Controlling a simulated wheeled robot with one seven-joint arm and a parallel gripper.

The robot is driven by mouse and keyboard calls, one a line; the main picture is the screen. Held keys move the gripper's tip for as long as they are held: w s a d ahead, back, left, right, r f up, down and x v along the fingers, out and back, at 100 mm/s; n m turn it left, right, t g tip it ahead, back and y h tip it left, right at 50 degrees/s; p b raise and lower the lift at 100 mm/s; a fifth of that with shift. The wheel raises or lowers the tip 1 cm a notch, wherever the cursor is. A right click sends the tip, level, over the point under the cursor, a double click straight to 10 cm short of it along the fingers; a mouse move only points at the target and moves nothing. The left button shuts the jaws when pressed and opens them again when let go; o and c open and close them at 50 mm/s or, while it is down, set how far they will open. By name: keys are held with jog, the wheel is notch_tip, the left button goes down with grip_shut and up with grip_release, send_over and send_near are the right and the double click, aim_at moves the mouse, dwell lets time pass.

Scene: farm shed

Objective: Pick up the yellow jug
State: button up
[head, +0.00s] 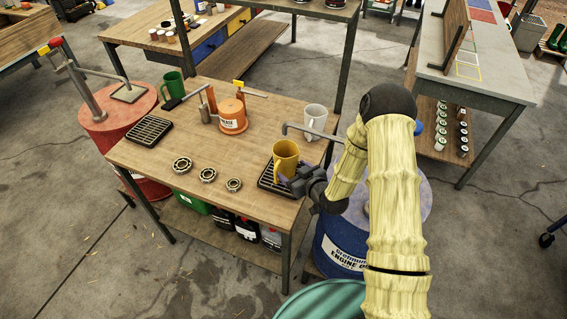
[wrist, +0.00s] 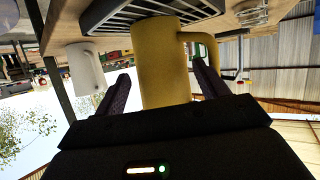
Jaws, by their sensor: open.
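The yellow jug (head: 286,157) stands upright on a black slatted grate (head: 265,181) at the right front of the wooden workbench. My gripper (head: 291,182) is at the jug's near side, low on its body. In the wrist view, which is upside down, the yellow jug (wrist: 160,62) shows between the two spread fingers of my gripper (wrist: 163,82), with its handle on the right. The fingers are open, and I see no clear contact with the jug. My wrist hides part of the grate in the head view.
A white mug (head: 315,121) stands behind the jug, near a metal spout (head: 308,131). An orange can (head: 232,116), several bearings (head: 208,175), a green mug (head: 172,86) and another grate (head: 150,130) are on the bench. A blue drum (head: 340,240) stands beside the bench.

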aim_at(286, 165)
jog(key=shift+p+x, duration=0.75)
jog(key=shift+x, duration=2.2)
jog(key=c, duration=0.8)
jog(key=shift+r, duration=0.25)
